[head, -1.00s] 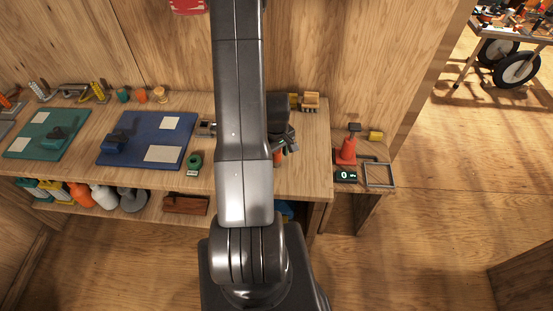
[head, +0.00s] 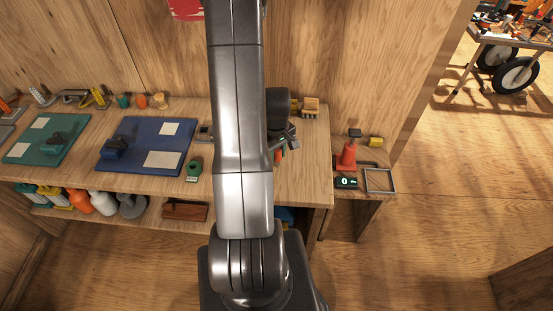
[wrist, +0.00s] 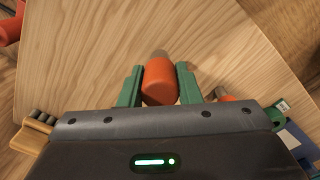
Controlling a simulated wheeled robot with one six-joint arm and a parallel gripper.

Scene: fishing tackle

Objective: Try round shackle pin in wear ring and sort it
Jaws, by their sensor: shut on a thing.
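In the wrist view my gripper (wrist: 159,68) has its green fingers shut on an orange cylinder with a grey end (wrist: 160,82), likely the round shackle pin's handle. The wooden bench top lies beyond it; I cannot tell the gap. In the head view my gripper (head: 287,140) is over the bench's right part, partly hidden by my arm. A green ring-like block with a white label (head: 193,168), likely the wear ring, sits left of my arm near the bench front. It partly shows in the wrist view (wrist: 276,110). Another orange piece (wrist: 228,98) shows beside the right finger.
A blue mat (head: 128,164) and a green mat (head: 27,152) with pale squares lie to the left. A wooden block (head: 310,107) stands at the back right. A lower side table holds a red stand (head: 347,157), a small display (head: 346,183) and a square frame (head: 379,180).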

